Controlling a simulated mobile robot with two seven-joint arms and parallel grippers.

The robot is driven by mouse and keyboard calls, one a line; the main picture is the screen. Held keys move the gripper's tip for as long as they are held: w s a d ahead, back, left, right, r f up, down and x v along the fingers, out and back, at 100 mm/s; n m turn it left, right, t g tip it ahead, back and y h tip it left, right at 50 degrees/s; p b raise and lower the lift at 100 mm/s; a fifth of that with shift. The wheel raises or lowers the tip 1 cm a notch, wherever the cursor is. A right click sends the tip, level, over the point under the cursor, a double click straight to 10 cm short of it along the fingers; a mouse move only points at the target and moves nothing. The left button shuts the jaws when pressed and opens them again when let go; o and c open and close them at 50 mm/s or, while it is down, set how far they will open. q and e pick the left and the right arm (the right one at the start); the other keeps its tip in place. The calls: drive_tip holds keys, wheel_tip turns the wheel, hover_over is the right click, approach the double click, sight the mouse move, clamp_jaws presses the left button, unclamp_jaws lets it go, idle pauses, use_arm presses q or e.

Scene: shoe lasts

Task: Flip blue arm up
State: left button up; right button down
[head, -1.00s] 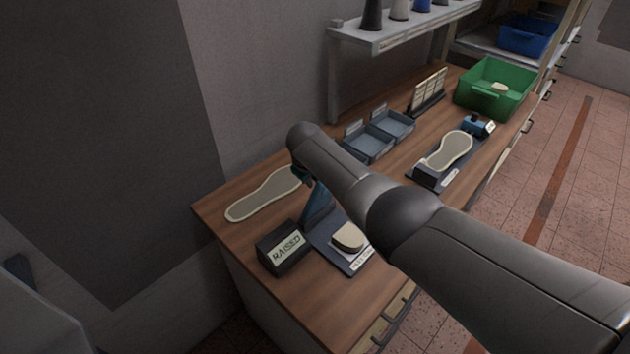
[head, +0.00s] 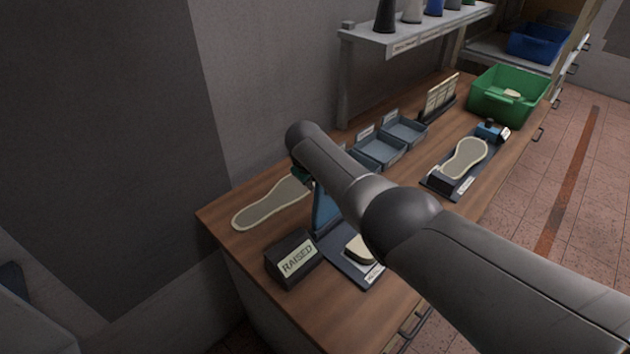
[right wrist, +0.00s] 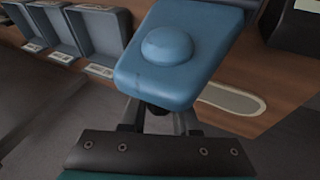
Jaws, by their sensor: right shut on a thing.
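The blue arm (head: 323,211) stands steeply up from a dark base plate (head: 338,262), next to a block with a "RAISED" label (head: 294,258). A pale heel-shaped pad (head: 357,250) on the plate is partly hidden by my right arm. My right gripper (head: 303,176) is at the arm's upper end, mostly hidden behind my own wrist. In the right wrist view the blue arm (right wrist: 205,70) with its rounded knob (right wrist: 167,45) fills the top middle, and my right gripper (right wrist: 158,118) is shut on it. My left gripper is not in view.
A pale-edged insole (head: 270,205) lies behind the fixture. Grey trays (head: 380,150), a second fixture with a blue part (head: 490,130) and a green bin (head: 508,95) stand farther along the wooden bench. A shelf (head: 415,35) rises at the back.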

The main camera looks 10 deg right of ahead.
drive_tip(key=shift+s+f, duration=0.4)
drive_tip(key=shift+f, duration=0.25)
drive_tip(key=c, duration=0.9)
unclamp_jaws()
drive_tip(key=shift+o, duration=1)
drive_tip(key=shift+w+r, duration=0.1)
drive_tip(key=shift+r, duration=0.1)
drive_tip(key=shift+w, duration=0.1)
drive_tip(key=shift+r, duration=0.15)
